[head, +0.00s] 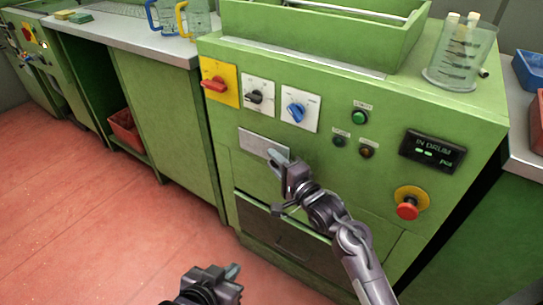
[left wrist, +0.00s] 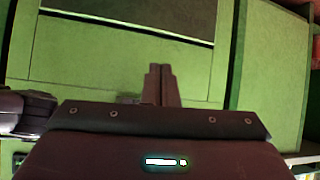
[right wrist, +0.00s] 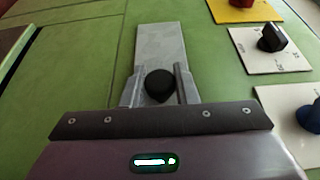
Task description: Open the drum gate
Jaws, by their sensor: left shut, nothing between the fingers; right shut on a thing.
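The green machine (head: 330,150) carries a pale metal plate (head: 258,142) on its front, which also shows in the right wrist view (right wrist: 160,45). A black round knob (right wrist: 159,85) stands at the lower part of this plate. My right gripper (head: 276,160) is shut on the knob, one finger on each side of it; in the head view the gripper hides the knob. My left gripper (head: 232,271) is shut and empty, low in front of the machine; its closed fingers also show in the left wrist view (left wrist: 160,84). Which part is the drum gate itself I cannot tell for certain.
Above the plate are a red switch (head: 215,84), a black switch (head: 257,96) and a blue switch (head: 296,111). A display (head: 432,150) and a red stop button (head: 408,209) are to the right. A clear beaker (head: 460,60) stands on top. The red floor at left is free.

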